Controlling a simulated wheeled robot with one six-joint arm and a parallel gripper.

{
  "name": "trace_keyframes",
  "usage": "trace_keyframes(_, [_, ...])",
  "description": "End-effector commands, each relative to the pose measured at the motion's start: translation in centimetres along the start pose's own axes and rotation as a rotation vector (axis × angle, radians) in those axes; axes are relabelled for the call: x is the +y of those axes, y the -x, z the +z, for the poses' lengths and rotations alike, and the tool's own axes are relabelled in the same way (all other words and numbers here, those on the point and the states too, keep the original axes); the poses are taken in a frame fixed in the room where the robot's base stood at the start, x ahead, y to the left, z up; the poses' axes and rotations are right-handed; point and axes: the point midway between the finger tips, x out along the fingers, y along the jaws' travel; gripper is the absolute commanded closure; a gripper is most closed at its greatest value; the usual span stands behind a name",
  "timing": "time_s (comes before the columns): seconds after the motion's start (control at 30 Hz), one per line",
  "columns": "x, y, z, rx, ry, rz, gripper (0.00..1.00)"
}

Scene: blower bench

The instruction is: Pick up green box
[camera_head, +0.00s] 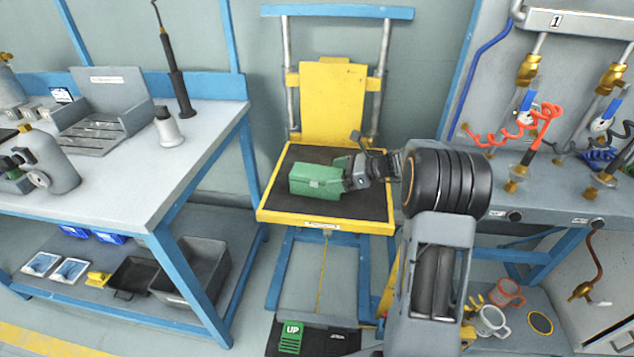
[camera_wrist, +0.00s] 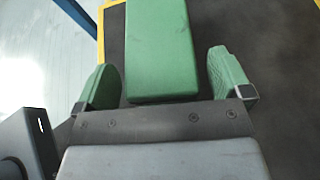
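The green box (camera_head: 314,181) rests on the black mat of the yellow-framed platform in the head view. My gripper (camera_head: 345,172) is at the right end of the box. In the wrist view the box (camera_wrist: 161,50) lies between the two green finger pads of my gripper (camera_wrist: 166,75). A gap shows on each side between the box and the pads, so the gripper is open and not clamped on the box. The far end of the box is out of the wrist view.
The black mat (camera_head: 363,203) is bare around the box. The platform has a yellow back plate (camera_head: 333,100) behind it. A grey bench (camera_head: 110,185) with bottles stands at left. A panel with valves and coiled hoses (camera_head: 540,125) is at right. A crate (camera_head: 195,272) sits below the bench.

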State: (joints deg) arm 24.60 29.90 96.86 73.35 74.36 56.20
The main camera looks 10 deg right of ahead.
Motion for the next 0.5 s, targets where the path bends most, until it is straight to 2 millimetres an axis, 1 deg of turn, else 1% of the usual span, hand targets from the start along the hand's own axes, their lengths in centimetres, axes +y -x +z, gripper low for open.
trace_keyframes(0.03, [0.00,0.01,-0.01,0.000,0.000,0.000,0.09])
trace_keyframes(0.07, [0.00,0.02,-0.01,0.000,0.000,0.000,0.11])
trace_keyframes(0.5, [0.00,0.03,-0.02,0.000,0.000,0.000,0.54])
